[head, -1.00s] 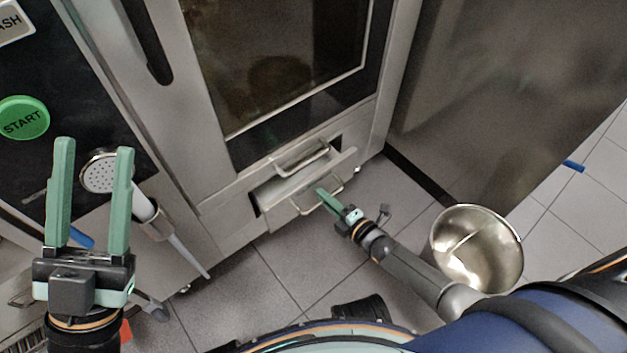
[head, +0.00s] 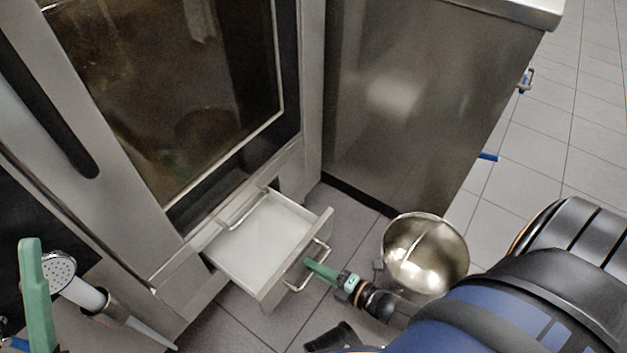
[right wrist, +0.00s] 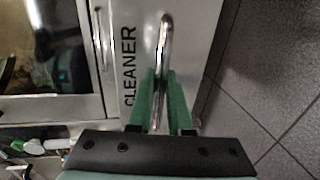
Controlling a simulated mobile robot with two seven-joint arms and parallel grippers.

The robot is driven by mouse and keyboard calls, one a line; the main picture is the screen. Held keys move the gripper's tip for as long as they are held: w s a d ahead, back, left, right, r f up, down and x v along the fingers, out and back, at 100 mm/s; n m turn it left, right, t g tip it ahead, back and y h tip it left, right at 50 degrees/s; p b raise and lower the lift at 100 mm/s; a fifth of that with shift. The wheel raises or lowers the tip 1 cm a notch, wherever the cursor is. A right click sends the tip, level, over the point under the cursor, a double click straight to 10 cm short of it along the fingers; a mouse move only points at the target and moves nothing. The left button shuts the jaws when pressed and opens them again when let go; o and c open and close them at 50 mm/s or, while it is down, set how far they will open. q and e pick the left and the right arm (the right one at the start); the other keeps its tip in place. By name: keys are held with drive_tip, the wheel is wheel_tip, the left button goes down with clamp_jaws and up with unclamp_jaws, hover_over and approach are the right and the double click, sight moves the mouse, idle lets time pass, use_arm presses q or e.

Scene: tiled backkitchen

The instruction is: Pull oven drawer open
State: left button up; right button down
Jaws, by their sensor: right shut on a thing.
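The oven drawer (head: 262,240) is pulled well out from under the oven (head: 190,90), and its white inside shows empty. My right gripper (head: 312,268) is at the drawer front, shut on the drawer handle (head: 299,281). In the right wrist view the metal handle (right wrist: 165,50) runs between the two green fingers (right wrist: 163,100), beside the word CLEANER on the drawer front. My left gripper (head: 36,300) is only partly in the head view at the lower left, with one green finger showing, away from the drawer.
A shiny metal bin (head: 425,255) stands on the tiles right of my right gripper. A steel cabinet (head: 410,100) stands to the right of the oven. A spray head (head: 60,272) hangs at the left. Tiled floor (head: 235,325) lies bare in front of the drawer.

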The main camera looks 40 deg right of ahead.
drive_tip(key=c, duration=0.8)
unclamp_jaws()
drive_tip(key=shift+c, duration=0.2)
use_arm(q)
drive_tip(key=shift+r, duration=0.1)
drive_tip(key=r+p, duration=0.3)
drive_tip(key=shift+a, duration=0.2)
use_arm(e)
drive_tip(key=v, duration=1.2)
drive_tip(key=shift+s, duration=0.25)
